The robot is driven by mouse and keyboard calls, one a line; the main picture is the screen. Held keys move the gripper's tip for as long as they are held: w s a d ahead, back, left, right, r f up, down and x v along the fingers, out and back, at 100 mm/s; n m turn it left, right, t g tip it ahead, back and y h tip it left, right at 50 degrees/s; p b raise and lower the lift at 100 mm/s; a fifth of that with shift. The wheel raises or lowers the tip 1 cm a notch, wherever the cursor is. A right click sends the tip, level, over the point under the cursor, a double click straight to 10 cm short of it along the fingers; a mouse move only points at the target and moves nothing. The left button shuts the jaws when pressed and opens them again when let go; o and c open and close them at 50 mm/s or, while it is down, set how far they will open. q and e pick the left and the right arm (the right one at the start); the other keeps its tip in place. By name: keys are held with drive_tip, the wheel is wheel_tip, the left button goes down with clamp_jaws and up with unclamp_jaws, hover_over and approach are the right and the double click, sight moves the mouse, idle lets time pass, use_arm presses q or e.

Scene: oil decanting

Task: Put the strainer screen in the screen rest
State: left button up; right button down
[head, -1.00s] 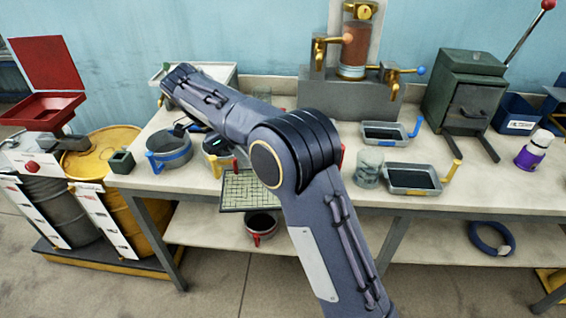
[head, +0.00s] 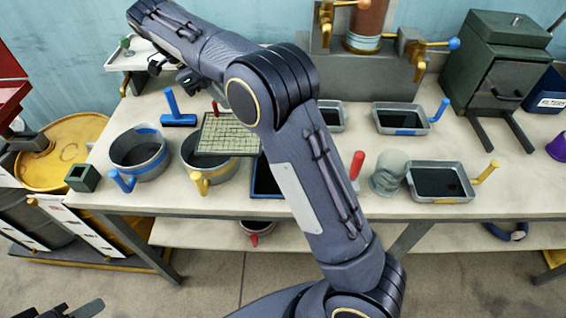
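The strainer screen (head: 228,138) is a square pale mesh with a dark frame, in the air above the table, over the back right of the pot with the yellow handle. My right gripper (head: 193,88) is at its far left edge. The screen moves with it, so it appears held there; the fingertips are small and dark. I cannot tell for sure which thing is the screen rest. A dark blue frame or tray (head: 264,182) lies right of that pot, partly hidden by my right arm. Part of my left gripper (head: 75,311) shows at the bottom left corner.
The yellow-handled pot (head: 188,160) and a blue-handled pot (head: 140,165) stand at the left of the table (head: 330,205). A glass jar (head: 388,175) and grey trays (head: 440,195) stand right of my arm. A press (head: 370,75) stands behind.

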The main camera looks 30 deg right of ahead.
drive_tip(key=s, duration=0.2)
drive_tip(key=s+r, duration=0.1)
drive_tip(key=s, duration=0.2)
drive_tip(key=s+d, duration=0.1)
drive_tip(key=s, duration=0.2)
drive_tip(key=shift+s+r, duration=0.25)
drive_tip(key=s+d+f, duration=0.2)
drive_tip(key=s, duration=0.8)
drive_tip(key=shift+g, duration=0.4)
drive_tip(key=w+d+f, duration=0.2)
drive_tip(key=w+f, duration=0.1)
drive_tip(key=f, duration=0.1)
drive_tip(key=w+d+f+p, duration=0.1)
drive_tip(key=w+d+f, duration=0.2)
drive_tip(key=w+f, duration=0.1)
drive_tip(key=w+d+f+p, duration=0.1)
drive_tip(key=w+d+f, duration=0.1)
drive_tip(key=w+f, duration=0.2)
drive_tip(key=shift+w+d+f, duration=0.25)
drive_tip(key=shift+f, duration=0.05)
use_arm(q)
drive_tip(key=shift+d+r, duration=0.6)
drive_tip(key=shift+r, duration=0.35)
use_arm(e)
drive_tip(key=shift+f, duration=0.1)
use_arm(q)
drive_tip(key=shift+f, duration=0.1)
use_arm(e)
drive_tip(key=shift+f, duration=0.1)
